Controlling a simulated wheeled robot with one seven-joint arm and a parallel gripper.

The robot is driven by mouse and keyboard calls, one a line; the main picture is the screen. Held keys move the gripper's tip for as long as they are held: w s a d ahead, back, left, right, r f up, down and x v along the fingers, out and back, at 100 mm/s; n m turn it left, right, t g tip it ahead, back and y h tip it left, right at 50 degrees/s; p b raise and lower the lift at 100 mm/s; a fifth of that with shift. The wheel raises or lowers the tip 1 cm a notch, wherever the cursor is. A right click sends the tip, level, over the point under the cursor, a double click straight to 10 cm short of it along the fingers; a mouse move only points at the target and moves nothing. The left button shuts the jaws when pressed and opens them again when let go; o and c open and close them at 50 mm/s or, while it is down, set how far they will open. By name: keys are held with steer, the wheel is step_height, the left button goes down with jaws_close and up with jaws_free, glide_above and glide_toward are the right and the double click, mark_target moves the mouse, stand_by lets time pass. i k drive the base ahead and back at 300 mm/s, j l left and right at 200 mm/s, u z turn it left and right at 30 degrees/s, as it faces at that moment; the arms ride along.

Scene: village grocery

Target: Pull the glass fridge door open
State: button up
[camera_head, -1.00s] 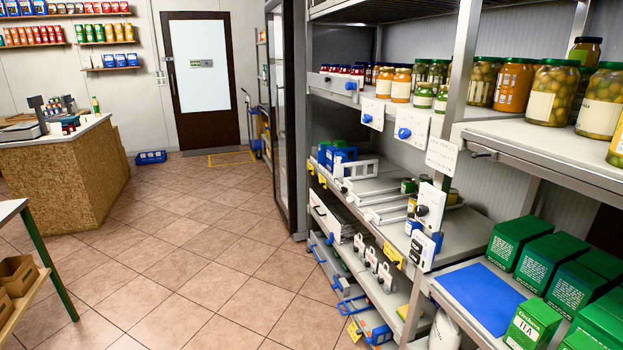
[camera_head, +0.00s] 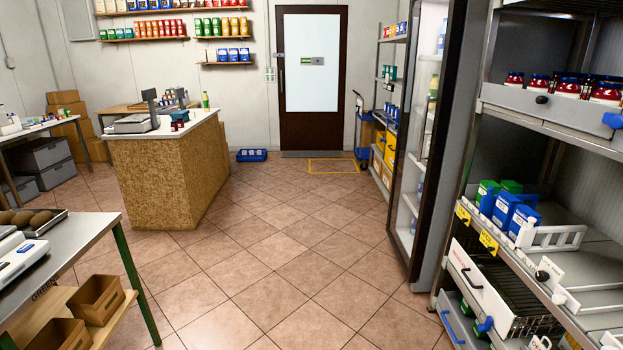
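The glass fridge door (camera_head: 408,205) is at the right of the middle in the head view, seen at a steep angle. It has a dark frame, and white shelves with bottles show through the glass. The tall dark and grey fridge body (camera_head: 455,130) stands behind it, beside the shelving. The door appears closed against the body. I cannot make out its handle. My gripper is not in view.
Metal shelving (camera_head: 545,105) with jars, boxes and drawers stands close on the right. A wood-sided counter (camera_head: 160,180) and a table (camera_head: 85,245) are on the left. The tiled floor (camera_head: 285,250) between is clear. A blue crate (camera_head: 251,155) lies far back.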

mark_target(411, 267)
steer(key=i+j+u, duration=0.1)
steer(key=i+u, duration=0.2)
steer(key=i, duration=0.65)
steer(key=i+l+u, duration=0.1)
steer(key=i+u, duration=0.2)
steer(key=i, duration=0.65)
